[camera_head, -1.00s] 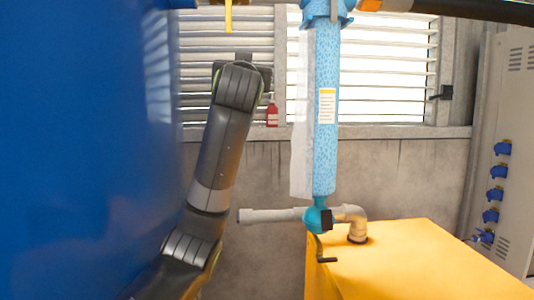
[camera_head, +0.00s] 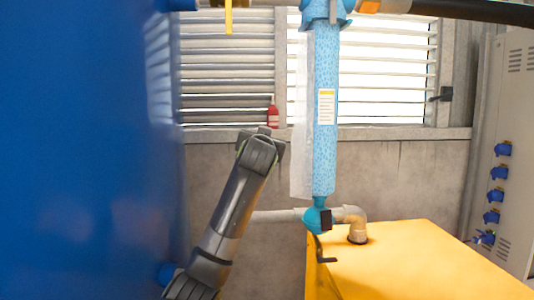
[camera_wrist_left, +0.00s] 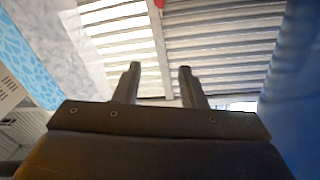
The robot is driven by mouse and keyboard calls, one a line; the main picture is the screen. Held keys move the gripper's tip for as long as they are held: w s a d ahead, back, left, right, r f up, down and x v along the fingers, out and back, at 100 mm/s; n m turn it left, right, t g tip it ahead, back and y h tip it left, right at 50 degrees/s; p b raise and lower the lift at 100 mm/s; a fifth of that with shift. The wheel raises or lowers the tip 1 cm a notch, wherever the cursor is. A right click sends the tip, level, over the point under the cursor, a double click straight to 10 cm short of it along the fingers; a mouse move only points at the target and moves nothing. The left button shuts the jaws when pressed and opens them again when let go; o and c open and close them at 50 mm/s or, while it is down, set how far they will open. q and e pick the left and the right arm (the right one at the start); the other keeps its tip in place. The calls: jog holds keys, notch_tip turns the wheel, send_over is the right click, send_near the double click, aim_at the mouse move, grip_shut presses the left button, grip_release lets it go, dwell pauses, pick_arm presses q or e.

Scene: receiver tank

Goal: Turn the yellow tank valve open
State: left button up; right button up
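The yellow tank valve handle (camera_head: 228,15) hangs vertically at the top edge of the head view, just right of the big blue tank (camera_head: 80,150); its upper end is cut off. My left arm rises from the bottom, with its wrist (camera_head: 260,150) well below the handle; its fingers are not clearly seen there. In the left wrist view my left gripper (camera_wrist_left: 158,85) is open, its two fingers apart with nothing between them. That view faces the window slats and does not show the yellow valve. My right gripper is in neither view.
A blue speckled column (camera_head: 325,110) stands right of my arm, above a grey pipe (camera_head: 280,215) and a yellow box (camera_head: 410,260). A red bottle (camera_head: 273,116) stands on the window sill. A blue fitting (camera_head: 166,272) sits low beside the tank. Space around the yellow handle's lower end looks clear.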

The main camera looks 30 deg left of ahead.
pick_arm(q)
jog(key=shift+w+a+f+g, duration=0.1)
jog(key=shift+w+f, duration=0.1)
jog(key=shift+f, duration=0.4)
jog(key=shift+w+f+g, duration=0.1)
jog(key=shift+w+f, duration=0.15)
jog(key=shift+f, duration=0.4)
jog(key=shift+w+a+f+g, duration=0.1)
jog(key=shift+w+f, duration=0.1)
jog(key=shift+f, duration=0.4)
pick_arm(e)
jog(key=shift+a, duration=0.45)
pick_arm(q)
jog(key=shift+c, duration=0.3)
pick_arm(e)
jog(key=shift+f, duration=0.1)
